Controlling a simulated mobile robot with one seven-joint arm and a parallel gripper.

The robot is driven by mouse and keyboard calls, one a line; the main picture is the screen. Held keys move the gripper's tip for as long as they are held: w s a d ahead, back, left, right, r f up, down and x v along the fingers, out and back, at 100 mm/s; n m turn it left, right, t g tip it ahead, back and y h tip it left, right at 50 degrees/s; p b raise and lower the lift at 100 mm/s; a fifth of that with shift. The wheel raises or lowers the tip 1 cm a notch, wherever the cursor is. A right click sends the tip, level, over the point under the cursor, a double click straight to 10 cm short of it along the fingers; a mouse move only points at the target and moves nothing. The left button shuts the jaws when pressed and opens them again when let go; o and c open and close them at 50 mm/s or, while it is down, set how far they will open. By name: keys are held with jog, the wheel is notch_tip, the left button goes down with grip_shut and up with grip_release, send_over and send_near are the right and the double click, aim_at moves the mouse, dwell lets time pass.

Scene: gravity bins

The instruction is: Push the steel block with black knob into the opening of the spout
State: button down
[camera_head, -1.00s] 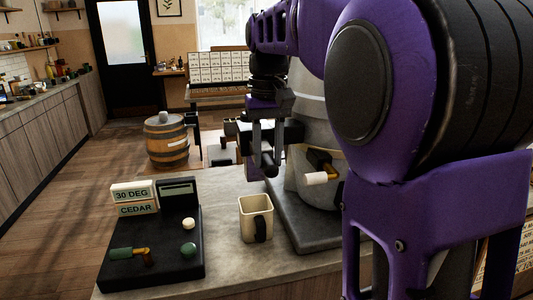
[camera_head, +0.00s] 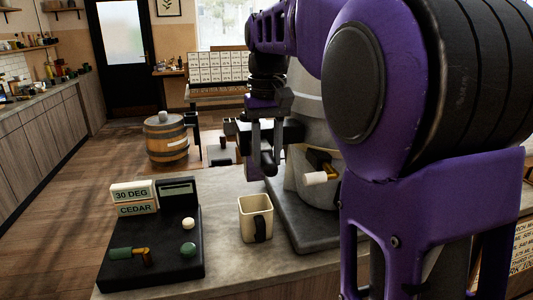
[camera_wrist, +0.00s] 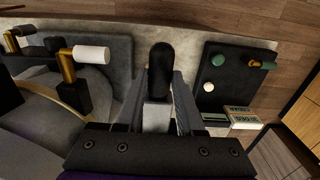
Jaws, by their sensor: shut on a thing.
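My gripper (camera_wrist: 165,105) is shut on the steel block (camera_wrist: 157,116), with its black knob (camera_wrist: 161,66) sticking out past the fingers. In the head view my gripper (camera_head: 261,150) is over the counter beside the large grey vessel (camera_head: 306,110), and the knob (camera_head: 269,163) hangs at its fingers. A black fitting (camera_head: 319,160) with a brass stem and white handle (camera_head: 314,178) is on the vessel; its handle also shows in the wrist view (camera_wrist: 92,54). I cannot make out the spout's opening. The block looks apart from the fitting.
A cream mug (camera_head: 249,219) stands on the counter in front of the vessel's dark base slab (camera_head: 306,235). A black control panel (camera_head: 170,262) with green and white knobs is at left. A barrel (camera_head: 168,139) stands on the floor behind. Some counter between panel and mug is clear.

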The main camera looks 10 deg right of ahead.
jog(key=shift+s+f, duration=0.1)
jog(key=shift+s, duration=0.05)
dwell(0.9)
jog(key=shift+w, duration=0.3)
dwell(1.0)
jog(key=shift+s, duration=0.25)
dwell(0.5)
dwell(0.7)
jog(key=shift+w, duration=3.75)
jog(key=shift+c, duration=2.2)
grip_release()
